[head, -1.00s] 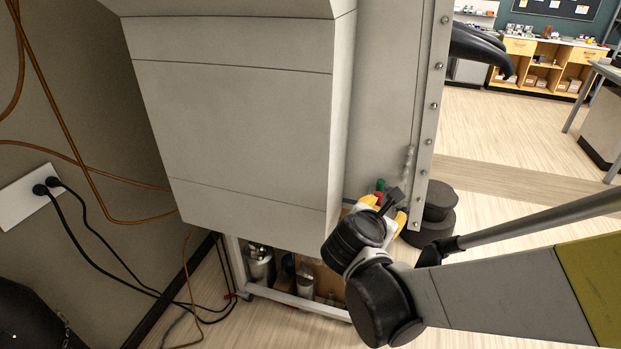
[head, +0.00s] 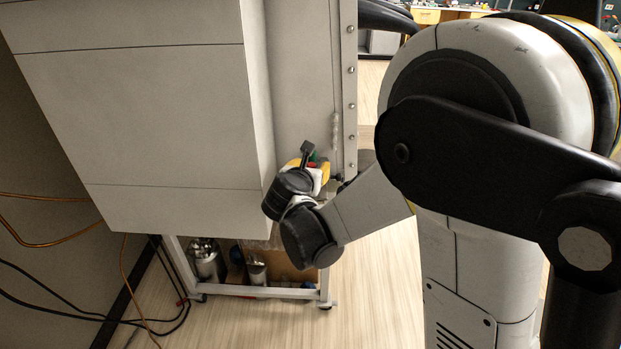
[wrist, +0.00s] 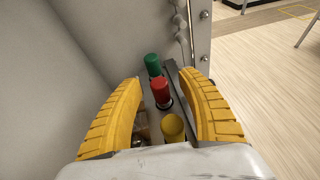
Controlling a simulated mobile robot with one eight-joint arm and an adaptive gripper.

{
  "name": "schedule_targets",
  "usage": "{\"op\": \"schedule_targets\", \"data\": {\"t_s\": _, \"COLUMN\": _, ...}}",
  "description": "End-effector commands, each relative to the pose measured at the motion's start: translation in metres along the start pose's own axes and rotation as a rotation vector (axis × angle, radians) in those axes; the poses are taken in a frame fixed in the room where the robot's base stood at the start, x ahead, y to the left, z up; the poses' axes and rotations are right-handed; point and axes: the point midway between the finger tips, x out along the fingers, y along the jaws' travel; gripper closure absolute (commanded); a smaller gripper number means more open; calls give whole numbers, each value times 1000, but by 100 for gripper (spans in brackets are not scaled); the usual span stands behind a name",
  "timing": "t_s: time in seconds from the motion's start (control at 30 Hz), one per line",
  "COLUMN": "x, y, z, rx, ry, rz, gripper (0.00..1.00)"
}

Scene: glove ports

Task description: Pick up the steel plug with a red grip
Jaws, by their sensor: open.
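The plug with a red grip (wrist: 160,90) stands upright in the wrist view, between a green-gripped plug (wrist: 153,65) and a yellow-gripped plug (wrist: 173,128). My gripper (wrist: 167,86) is open, and its yellow fingers are on either side of the row, with the red grip between them. I cannot tell whether either finger touches it. In the head view my gripper (head: 308,168) is beside the cabinet's right side, and my own arm hides much of it. A little red shows there near the green grip (head: 313,157).
The grey cabinet (head: 140,110) rises close to the left of my gripper. A bolted flange (head: 350,90) stands just right of it. Metal canisters (head: 207,262) sit on the lower frame (head: 255,291). Orange and black cables hang at the left. Open floor lies to the right.

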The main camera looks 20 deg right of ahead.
Motion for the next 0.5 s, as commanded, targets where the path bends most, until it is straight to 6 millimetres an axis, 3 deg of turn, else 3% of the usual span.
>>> {"op": "schedule_targets", "data": {"t_s": 0.2, "x": 3, "y": 0, "z": 1, "rx": 0, "ry": 0, "rz": 1, "gripper": 53}}
{"op": "schedule_targets", "data": {"t_s": 0.23, "x": 3, "y": 0, "z": 1, "rx": 0, "ry": 0, "rz": 1, "gripper": 58}}
{"op": "schedule_targets", "data": {"t_s": 0.37, "x": 3, "y": 0, "z": 1, "rx": 0, "ry": 0, "rz": 1, "gripper": 98}}
{"op": "schedule_targets", "data": {"t_s": 0.5, "x": 2, "y": 0, "z": 0, "rx": 0, "ry": 0, "rz": 1, "gripper": 100}}
